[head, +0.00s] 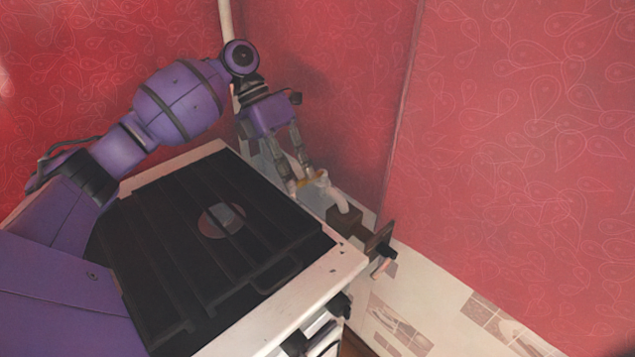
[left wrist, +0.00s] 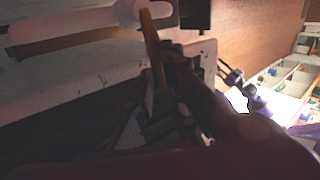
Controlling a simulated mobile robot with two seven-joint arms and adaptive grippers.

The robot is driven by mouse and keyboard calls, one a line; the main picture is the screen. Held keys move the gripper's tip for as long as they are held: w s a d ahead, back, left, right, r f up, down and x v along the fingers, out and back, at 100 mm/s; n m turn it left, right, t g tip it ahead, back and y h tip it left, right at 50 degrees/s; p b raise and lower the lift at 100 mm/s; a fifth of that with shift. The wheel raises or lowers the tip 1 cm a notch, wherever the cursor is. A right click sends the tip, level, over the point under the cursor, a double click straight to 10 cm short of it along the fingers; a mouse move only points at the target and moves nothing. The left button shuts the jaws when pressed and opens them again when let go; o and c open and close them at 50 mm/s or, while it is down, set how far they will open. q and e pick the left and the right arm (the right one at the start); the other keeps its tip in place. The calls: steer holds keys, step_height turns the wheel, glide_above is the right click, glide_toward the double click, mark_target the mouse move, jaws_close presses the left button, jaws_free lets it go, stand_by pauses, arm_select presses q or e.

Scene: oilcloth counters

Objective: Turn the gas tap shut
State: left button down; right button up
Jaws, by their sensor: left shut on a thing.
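The gas tap shows as a small yellow lever (head: 313,178) on a pale pipe (head: 341,196) behind the stove's back right corner. My left gripper (head: 301,180) points down there, its fingers shut on the yellow lever and hiding part of it. In the left wrist view the lever is a long ochre strip (left wrist: 152,48) standing across the pale pipe (left wrist: 85,22), and its lower end runs in between the dark fingers (left wrist: 163,105). The exact angle of lever to pipe is hard to tell. My right gripper is not in view.
The stove (head: 338,262) with its dark grate (head: 180,270) lies beneath my left arm. A brown block (head: 344,217) and a dark fitting (head: 381,241) are close to the pipe's right end. Red patterned walls (head: 520,130) stand close behind and to the right.

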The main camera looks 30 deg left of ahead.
arm_select(q)
steer(key=shift+w+a+f+m+g+b, duration=0.1)
steer(key=shift+a+m+g+b, duration=0.25)
steer(key=shift+b, duration=0.15)
steer(key=c, duration=1.8)
jaws_free()
steer(key=shift+r, duration=0.5)
step_height(320, 180, up, 9)
steer(key=shift+r, duration=0.1)
